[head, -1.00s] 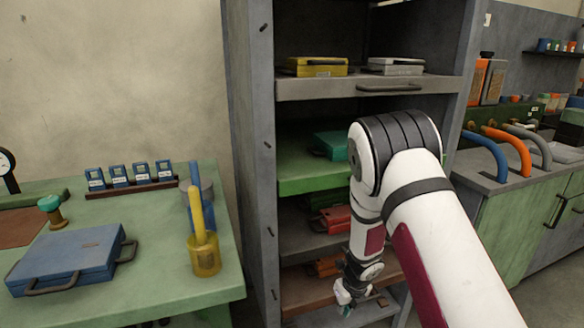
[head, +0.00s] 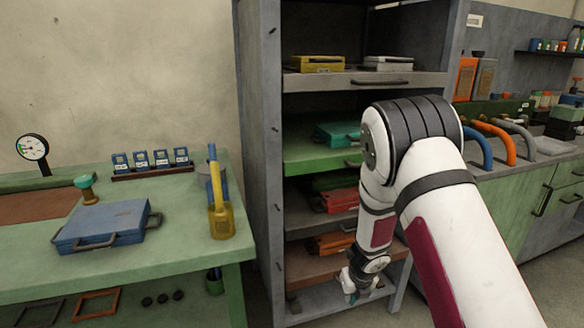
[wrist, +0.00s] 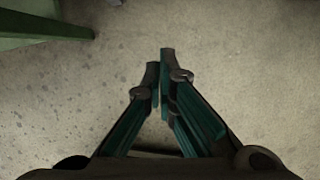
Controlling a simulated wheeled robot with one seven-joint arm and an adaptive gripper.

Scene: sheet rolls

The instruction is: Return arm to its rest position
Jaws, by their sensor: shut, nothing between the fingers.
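My gripper (wrist: 160,62) points down over the bare grey floor in the wrist view. Its two fingers meet near the tips, with nothing between them. In the head view, my gripper (head: 352,297) hangs low at the end of my white arm, in front of the lowest shelves of the grey cabinet (head: 258,160). The arm hides part of the cabinet's right side.
A green workbench (head: 190,255) with a blue case (head: 100,226) stands at the left. The cabinet shelves hold yellow (head: 318,64), teal (head: 340,134), red (head: 338,200) and orange (head: 335,242) cases. A green counter (head: 520,205) stands at the right. The floor below my gripper is clear.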

